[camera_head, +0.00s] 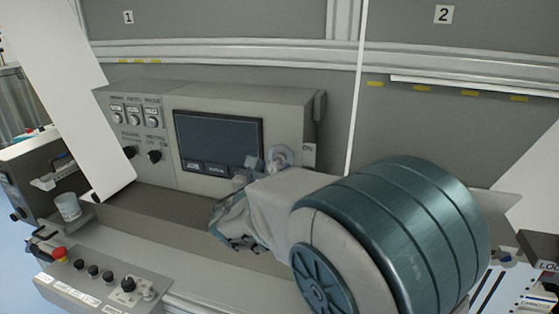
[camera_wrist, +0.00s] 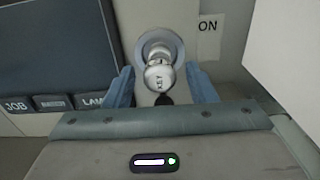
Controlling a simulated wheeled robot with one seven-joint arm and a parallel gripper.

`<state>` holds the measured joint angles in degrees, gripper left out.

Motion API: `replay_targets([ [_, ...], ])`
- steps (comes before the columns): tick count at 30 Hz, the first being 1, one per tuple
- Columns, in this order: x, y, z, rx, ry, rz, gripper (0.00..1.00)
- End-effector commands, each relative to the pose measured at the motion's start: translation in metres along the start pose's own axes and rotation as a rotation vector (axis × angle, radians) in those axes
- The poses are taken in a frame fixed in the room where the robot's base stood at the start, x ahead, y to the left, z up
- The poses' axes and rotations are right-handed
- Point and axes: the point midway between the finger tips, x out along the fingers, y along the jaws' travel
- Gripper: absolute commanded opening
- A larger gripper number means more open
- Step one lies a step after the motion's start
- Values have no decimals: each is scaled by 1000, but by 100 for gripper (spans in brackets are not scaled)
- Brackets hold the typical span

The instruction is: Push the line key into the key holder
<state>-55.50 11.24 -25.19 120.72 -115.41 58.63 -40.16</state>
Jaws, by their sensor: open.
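The line key (camera_wrist: 159,76) is a silver, round-headed piece marked KEY in the wrist view. It stands in front of the round grey key holder (camera_wrist: 146,42) on the panel and overlaps it. I cannot tell how deep the key sits. My gripper (camera_wrist: 160,86) is open, with one blue finger on each side of the key and a visible gap at each side. In the head view the key holder (camera_head: 283,153) shows as a pale disc right of the screen, and my arm's end partly covers the area below it.
A dark screen (camera_head: 218,141) with JOB and other buttons is left of the holder. An ON label (camera_wrist: 208,26) is at its right. Knobs (camera_head: 130,153) are at the panel's left.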

Motion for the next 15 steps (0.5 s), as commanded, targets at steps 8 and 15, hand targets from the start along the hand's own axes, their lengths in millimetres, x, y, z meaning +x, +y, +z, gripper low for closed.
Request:
replay_targets([
  [8,0,0,0,0,0,0,0],
  [15,-8,0,0,1,1,1,0],
])
